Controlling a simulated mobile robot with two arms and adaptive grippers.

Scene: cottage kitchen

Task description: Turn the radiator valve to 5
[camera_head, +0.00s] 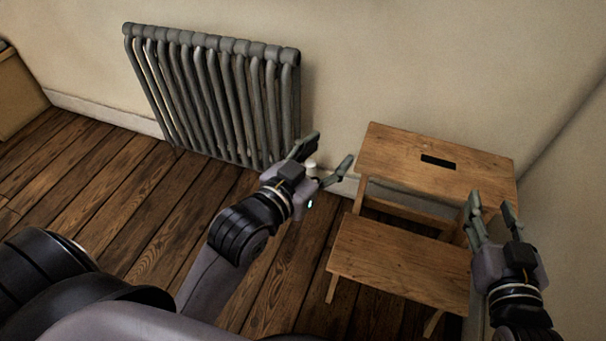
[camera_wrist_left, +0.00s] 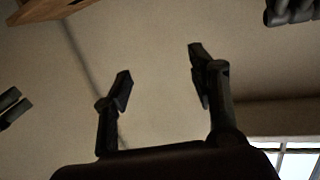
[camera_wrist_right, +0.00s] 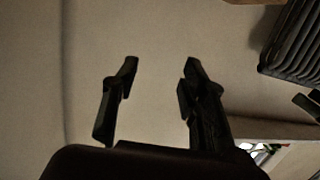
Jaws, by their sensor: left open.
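The grey column radiator (camera_head: 215,95) stands against the wall, upper left of centre in the head view. A small white knob (camera_head: 311,166), which looks like the radiator valve, shows near the radiator's lower right corner. My left gripper (camera_head: 330,153) is open, and in the head view the knob appears between its fingers. I cannot tell if they touch; the knob's lower part is hidden and its number cannot be read. The left wrist view shows the open, empty fingers (camera_wrist_left: 160,62) but no knob. My right gripper (camera_head: 490,204) is open and empty over the stool's right side.
A wooden step stool (camera_head: 395,265) with two levels stands right of my left gripper, close to the wall. A wooden piece of furniture (camera_head: 18,95) is at the far left. The plank floor (camera_head: 110,165) in front of the radiator is clear.

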